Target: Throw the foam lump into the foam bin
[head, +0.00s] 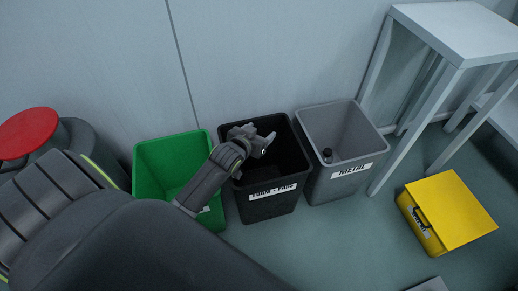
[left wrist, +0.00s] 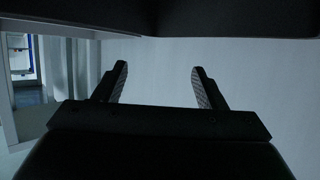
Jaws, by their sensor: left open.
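The foam bin (head: 270,208) is the black, square, open-topped bin in the middle of the head view, with a white label on its front that seems to start with "FOAM". My left gripper (head: 266,138) is over its opening, near the back rim. In the left wrist view my left gripper (left wrist: 160,70) has its two fingers wide apart with nothing between them. I see no foam lump in either view. The inside of the black bin is dark and partly hidden by my left gripper and wrist. My right gripper is not in view.
A green bin (head: 150,152) stands left of the black one. A grey bin (head: 318,180) labelled METAL stands to the right, with a small dark object (head: 328,153) inside. Further right are a yellow box (head: 455,210) and a white table (head: 460,30). A wall is behind the bins.

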